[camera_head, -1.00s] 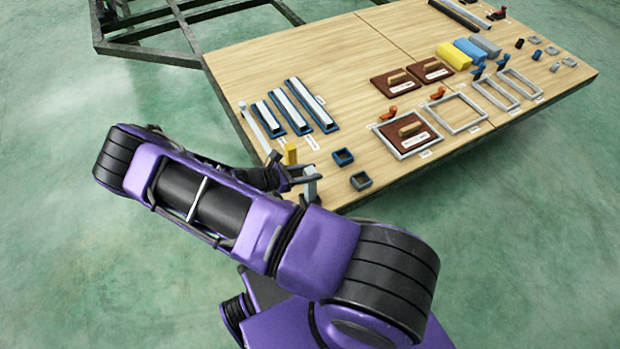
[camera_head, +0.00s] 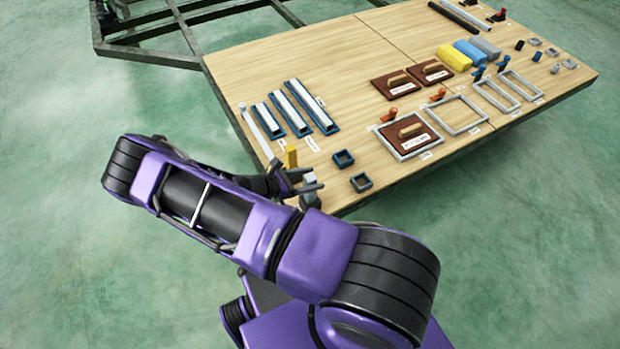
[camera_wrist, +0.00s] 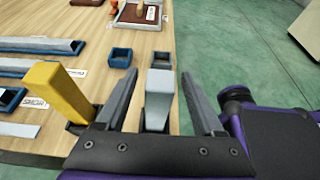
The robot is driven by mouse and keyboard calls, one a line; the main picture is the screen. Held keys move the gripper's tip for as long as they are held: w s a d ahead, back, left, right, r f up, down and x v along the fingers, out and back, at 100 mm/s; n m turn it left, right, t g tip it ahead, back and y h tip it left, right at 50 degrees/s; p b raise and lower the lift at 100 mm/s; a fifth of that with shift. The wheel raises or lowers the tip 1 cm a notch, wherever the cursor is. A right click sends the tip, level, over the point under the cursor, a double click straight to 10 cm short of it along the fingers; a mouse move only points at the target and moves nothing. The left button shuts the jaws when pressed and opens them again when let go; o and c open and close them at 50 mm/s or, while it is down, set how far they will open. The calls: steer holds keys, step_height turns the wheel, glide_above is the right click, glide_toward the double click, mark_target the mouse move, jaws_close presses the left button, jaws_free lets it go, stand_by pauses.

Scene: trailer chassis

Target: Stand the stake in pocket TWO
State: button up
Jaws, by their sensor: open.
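A grey post (camera_wrist: 158,98), which looks like a stake, stands between the spread fingers of my gripper (camera_wrist: 158,105) in the wrist view. Clear gaps show on both sides of it, and its foot is hidden by the gripper body. In the head view the grey post (camera_head: 310,182) is at the table's near corner, beside my open gripper (camera_head: 296,181). A yellow post (camera_head: 291,156) stands just left of it; the wrist view shows it too (camera_wrist: 58,92), leaning in the picture. Two square pockets (camera_head: 343,158) (camera_head: 361,182) lie to the right, both empty. I cannot read their numbers.
Long blue trays with grey bars (camera_head: 290,108) lie beyond the yellow post. A flat grey strip (camera_head: 262,122) lies along the left edge. Brown boards and grey frames (camera_head: 460,115) fill the right side. The table edge and green floor are close to my gripper.

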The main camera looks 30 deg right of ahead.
steer(key=p+v, duration=0.1)
steer(key=v, duration=1.1)
